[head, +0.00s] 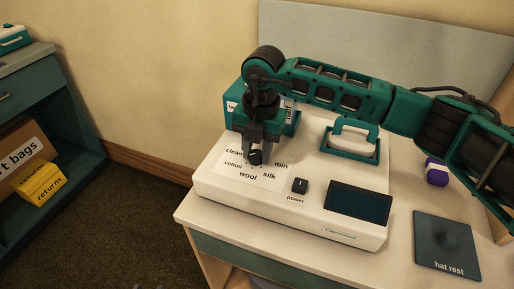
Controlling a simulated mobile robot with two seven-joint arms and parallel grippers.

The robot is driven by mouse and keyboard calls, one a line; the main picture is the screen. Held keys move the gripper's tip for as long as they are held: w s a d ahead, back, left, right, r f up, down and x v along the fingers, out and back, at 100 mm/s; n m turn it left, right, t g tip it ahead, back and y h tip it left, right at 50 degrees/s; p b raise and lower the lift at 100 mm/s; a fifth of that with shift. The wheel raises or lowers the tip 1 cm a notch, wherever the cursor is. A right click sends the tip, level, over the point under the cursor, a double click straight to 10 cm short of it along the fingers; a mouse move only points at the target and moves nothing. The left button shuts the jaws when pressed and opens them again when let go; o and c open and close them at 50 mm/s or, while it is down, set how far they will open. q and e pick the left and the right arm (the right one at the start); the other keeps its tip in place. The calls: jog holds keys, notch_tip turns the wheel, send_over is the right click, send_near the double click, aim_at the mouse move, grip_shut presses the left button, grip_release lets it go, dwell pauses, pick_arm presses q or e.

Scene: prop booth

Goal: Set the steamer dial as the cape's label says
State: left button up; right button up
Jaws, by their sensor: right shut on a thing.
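The white steamer (222,187) sits on a pale table. Its dial (254,158) is a small black knob, ringed by the words clean, cotton, wool, silk and min. My right gripper (256,150) points down over the dial and is shut on it. The dial's pointer is too small and too covered to read. A black power switch (300,186) and a dark screen (359,202) are on the steamer's top. I see no cape and cannot make out a cape label. My left gripper is not in view.
A teal-handled iron-like piece (351,140) stands on the steamer's back right. A teal box stands behind my gripper. A purple object (437,173) and a dark hat rest plate (446,246) lie on the table's right. A yellow returns box (39,182) is on the left shelf.

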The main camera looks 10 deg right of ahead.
jog(key=o, duration=1)
jog(key=r, duration=1.3)
jog(key=shift+s+d, duration=0.2)
jog(key=shift+d, duration=0.2)
